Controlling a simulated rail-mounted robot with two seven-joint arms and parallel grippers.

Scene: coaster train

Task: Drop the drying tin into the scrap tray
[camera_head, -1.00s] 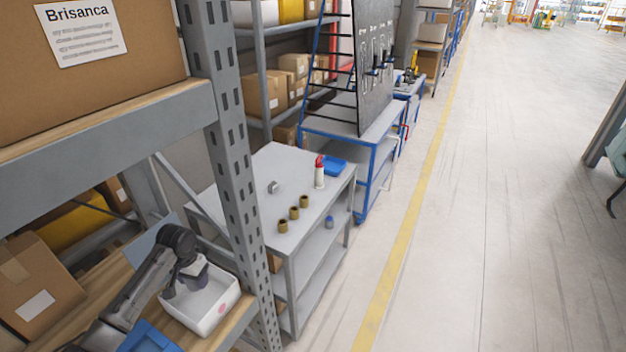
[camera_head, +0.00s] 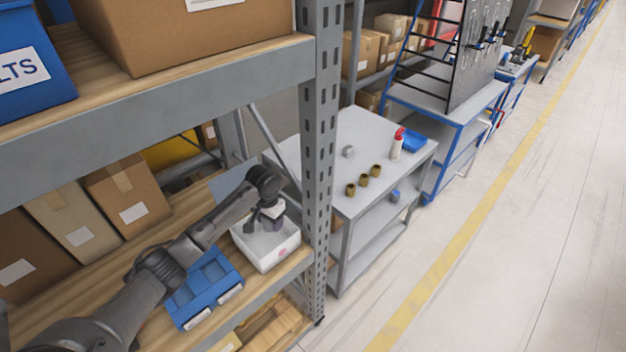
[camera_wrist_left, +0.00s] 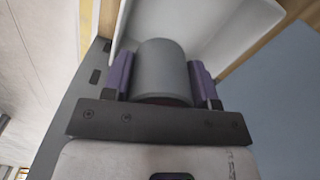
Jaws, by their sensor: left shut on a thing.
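My left gripper (camera_head: 268,218) reaches over the white scrap tray (camera_head: 283,258) on the wooden shelf, with its jaws pointing down into it. In the left wrist view, the gripper (camera_wrist_left: 162,82) is shut on a grey cylinder, the tin (camera_wrist_left: 163,65), between its two purple finger pads. The tray's white inner wall (camera_wrist_left: 225,28) lies behind the tin in that view. I cannot tell whether the tin touches the tray. In the head view the tin is hardly distinguishable. My right gripper is not in view.
A grey rack upright (camera_head: 321,150) stands just right of the tray. Blue bins (camera_head: 205,290) sit left of it, and cardboard boxes (camera_head: 125,195) stand behind. A grey table (camera_head: 352,200) beyond holds several small things.

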